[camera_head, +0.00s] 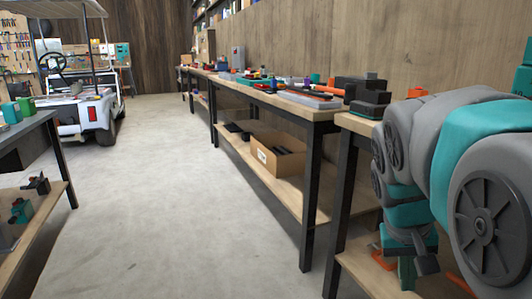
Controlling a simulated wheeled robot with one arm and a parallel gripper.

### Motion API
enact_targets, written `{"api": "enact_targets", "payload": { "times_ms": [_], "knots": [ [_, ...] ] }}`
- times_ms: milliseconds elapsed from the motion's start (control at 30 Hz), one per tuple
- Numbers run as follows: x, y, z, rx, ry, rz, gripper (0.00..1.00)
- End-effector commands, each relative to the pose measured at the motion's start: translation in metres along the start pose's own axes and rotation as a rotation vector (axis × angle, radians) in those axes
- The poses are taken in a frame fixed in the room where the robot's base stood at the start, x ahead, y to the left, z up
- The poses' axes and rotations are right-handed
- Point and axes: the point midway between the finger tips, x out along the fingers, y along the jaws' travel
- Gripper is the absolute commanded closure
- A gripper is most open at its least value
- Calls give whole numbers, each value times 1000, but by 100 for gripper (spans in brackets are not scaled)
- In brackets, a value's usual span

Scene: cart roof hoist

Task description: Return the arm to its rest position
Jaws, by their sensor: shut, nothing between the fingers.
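My grey and teal arm (470,150) is folded at the right edge of the view, beside the right-hand workbench. Its wrist part hangs down in front of the bench's lower shelf. My gripper (426,262) is at the low end of the arm, small and dark. It is shut and holds nothing. Its fingertips are hard to tell from the things behind them.
The right workbench (322,114) carries tools, with a cardboard box (275,150) on its lower shelf. Another bench (28,122) stands at left. A white cart (85,105) with a roof is at the back left. The concrete floor (180,200) between is clear.

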Motion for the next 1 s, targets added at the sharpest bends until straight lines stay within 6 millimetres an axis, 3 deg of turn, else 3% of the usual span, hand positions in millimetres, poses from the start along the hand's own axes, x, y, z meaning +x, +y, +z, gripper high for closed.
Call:
{"api": "enact_targets", "payload": {
  "times_ms": [33,300,500,633,1000],
  "knots": [
    [9,-10,25,-32,-33,-27,100],
    [56,-56,143,-190,-189,-165,100],
    [74,-74,199,-253,-256,-224,100],
    [77,-77,211,-267,-269,-236,100],
    [78,-77,211,-268,-271,-237,100]
  ]
}}
